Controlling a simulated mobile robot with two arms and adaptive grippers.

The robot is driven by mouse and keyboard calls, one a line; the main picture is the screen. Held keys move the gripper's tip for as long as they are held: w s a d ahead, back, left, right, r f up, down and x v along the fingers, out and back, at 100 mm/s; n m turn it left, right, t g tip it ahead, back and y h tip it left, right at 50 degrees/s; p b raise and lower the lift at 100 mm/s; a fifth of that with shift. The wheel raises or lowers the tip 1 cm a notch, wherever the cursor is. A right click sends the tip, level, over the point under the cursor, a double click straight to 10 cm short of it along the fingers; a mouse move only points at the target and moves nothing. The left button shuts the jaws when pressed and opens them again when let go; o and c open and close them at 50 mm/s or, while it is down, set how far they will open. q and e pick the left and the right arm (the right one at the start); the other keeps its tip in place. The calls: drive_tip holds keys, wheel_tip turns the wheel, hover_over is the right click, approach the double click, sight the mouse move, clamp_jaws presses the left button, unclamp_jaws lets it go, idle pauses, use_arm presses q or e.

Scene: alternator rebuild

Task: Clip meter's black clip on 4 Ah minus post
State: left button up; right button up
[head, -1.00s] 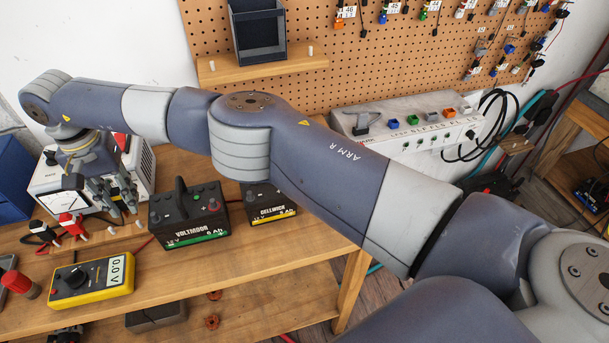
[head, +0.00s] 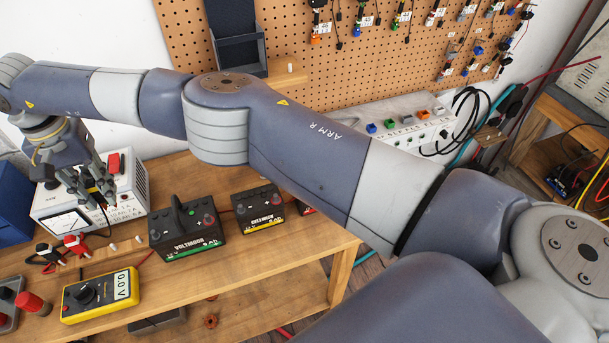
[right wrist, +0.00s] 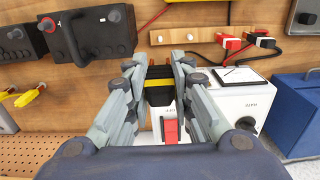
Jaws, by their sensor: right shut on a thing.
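My right gripper (head: 97,187) is raised in front of the white meter-faced box, left of the batteries. In the right wrist view, my right gripper (right wrist: 166,85) is shut on a black clip (right wrist: 158,97) with a yellow band and copper-coloured jaws. The yellow multimeter (head: 100,293) lies at the bench front and reads 0.0 V. The Voltmoor battery (head: 187,242) and the Cellwick battery (head: 262,222) stand on the bench. A third battery (head: 306,208) with a red label shows partly behind my right arm; its rating and posts are hidden. My left gripper is out of view.
The white box (head: 130,190) has a red switch. Another black clip (head: 45,253) and a red clip (head: 75,243) rest on a wooden holder left of the batteries. My right arm spans the space above the batteries. Bench front is clear right of the multimeter.

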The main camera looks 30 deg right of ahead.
drive_tip(key=s+d+f, duration=0.1)
drive_tip(key=s+d, duration=0.3)
drive_tip(key=d, duration=0.8)
drive_tip(key=s+d+f+b, duration=0.1)
drive_tip(key=s+d, duration=0.4)
drive_tip(key=d, duration=0.8)
drive_tip(key=s+d+f+b, duration=0.1)
drive_tip(key=s+d, duration=0.4)
drive_tip(key=d, duration=0.8)
drive_tip(key=shift+s, duration=0.15)
drive_tip(key=shift+a+f+b, duration=0.1)
drive_tip(key=shift+f+b, duration=0.55)
drive_tip(key=shift+f, duration=0.15)
drive_tip(key=shift+f+b, duration=0.2)
drive_tip(key=shift+b, duration=0.15)
drive_tip(key=shift+f+b, duration=1.05)
drive_tip(key=shift+b, duration=0.05)
